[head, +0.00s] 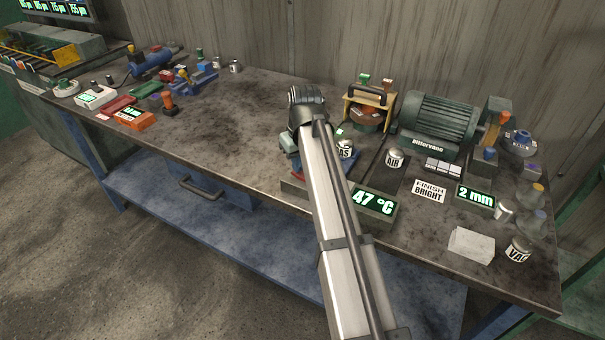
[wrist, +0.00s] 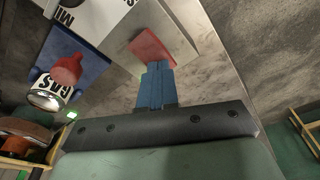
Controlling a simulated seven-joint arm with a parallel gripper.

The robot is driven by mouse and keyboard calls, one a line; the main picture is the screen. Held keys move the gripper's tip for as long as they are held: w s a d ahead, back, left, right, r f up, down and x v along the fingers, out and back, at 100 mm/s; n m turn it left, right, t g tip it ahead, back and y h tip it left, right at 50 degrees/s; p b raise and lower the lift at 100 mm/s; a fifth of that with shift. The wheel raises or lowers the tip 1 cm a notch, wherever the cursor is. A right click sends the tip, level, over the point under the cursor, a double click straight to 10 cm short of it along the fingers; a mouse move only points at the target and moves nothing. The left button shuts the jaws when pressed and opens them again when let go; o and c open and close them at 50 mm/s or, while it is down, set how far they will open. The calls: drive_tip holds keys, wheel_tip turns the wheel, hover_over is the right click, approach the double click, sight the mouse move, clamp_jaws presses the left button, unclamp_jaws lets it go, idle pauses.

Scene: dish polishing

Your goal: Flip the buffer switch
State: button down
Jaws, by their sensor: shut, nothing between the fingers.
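In the wrist view, a red rocker-like piece (wrist: 152,50) sits on a light grey plate (wrist: 192,45); it looks like the switch, though I see no label on it. My gripper (wrist: 157,68) has its blue fingers together, with nothing between them. The fingertips are at the lower edge of the red piece; I cannot tell whether they touch it. In the head view my arm hides the fingertips and most of this spot. The green motor marked Bittorvano (head: 435,122) stands at the back right of the bench.
A 47 °C display (head: 374,201) stands just right of my arm. The GAS can (head: 345,149) and AIR can (head: 394,158) are close by. In the wrist view a red knob (wrist: 66,69) stands beside the GAS can (wrist: 47,95). The bench (head: 225,135) left of my arm is mostly clear.

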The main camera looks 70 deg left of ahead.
drive_tip(key=shift+f, duration=0.15)
idle(0.3)
drive_tip(key=shift+r, duration=3.55)
drive_tip(key=shift+f, duration=0.1)
